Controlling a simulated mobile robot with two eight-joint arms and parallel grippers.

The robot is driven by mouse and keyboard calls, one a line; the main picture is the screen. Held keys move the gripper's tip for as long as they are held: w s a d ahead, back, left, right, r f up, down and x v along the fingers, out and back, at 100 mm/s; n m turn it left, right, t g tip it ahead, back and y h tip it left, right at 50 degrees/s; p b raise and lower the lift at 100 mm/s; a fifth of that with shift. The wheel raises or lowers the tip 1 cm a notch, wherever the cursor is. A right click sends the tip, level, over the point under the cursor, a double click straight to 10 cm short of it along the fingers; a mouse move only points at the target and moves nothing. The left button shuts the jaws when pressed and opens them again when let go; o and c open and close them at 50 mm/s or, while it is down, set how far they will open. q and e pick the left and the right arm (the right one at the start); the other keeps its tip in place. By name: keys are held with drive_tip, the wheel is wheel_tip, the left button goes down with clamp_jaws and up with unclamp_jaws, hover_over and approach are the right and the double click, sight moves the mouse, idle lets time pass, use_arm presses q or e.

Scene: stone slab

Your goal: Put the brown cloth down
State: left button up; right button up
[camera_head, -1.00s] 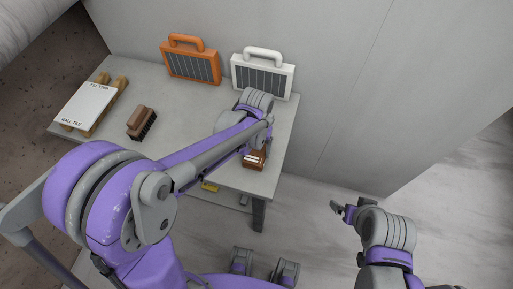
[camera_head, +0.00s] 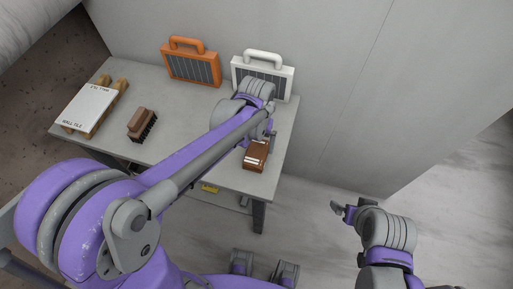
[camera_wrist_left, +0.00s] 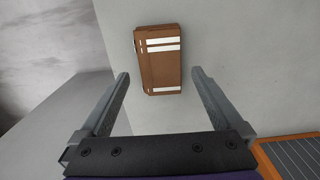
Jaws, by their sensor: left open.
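The brown cloth (camera_head: 256,155), folded into a block with white stripes, lies on the grey table (camera_head: 190,108) near its front right edge. It also shows in the left wrist view (camera_wrist_left: 160,62), just beyond the fingertips, with bare surface around it. My left gripper (camera_wrist_left: 161,74) is open and empty, its two fingers apart and clear of the cloth. In the head view the left gripper is partly hidden by its own arm, behind the cloth. My right gripper (camera_head: 341,208) is off to the right, away from the table; its jaw opening is too small to judge.
A white case (camera_head: 262,75) and an orange case (camera_head: 191,67) stand at the table's back. A brown brush (camera_head: 142,123) lies at left, beside a white tile pack on a small wooden pallet (camera_head: 122,86). A wall rises behind the table. Floor is open at right.

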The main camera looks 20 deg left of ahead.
sight(256, 153)
use_arm(q)
wheel_tip(256, 153, up, 7)
drive_tip(key=s+a+f+t, duration=0.1)
drive_tip(key=s+a+t, duration=0.1)
drive_tip(key=s, duration=0.5)
drive_tip(key=s+a+f+t, duration=0.2)
drive_tip(key=s+a+t, duration=0.1)
drive_tip(key=s, duration=0.4)
drive_tip(key=shift+a, duration=0.8)
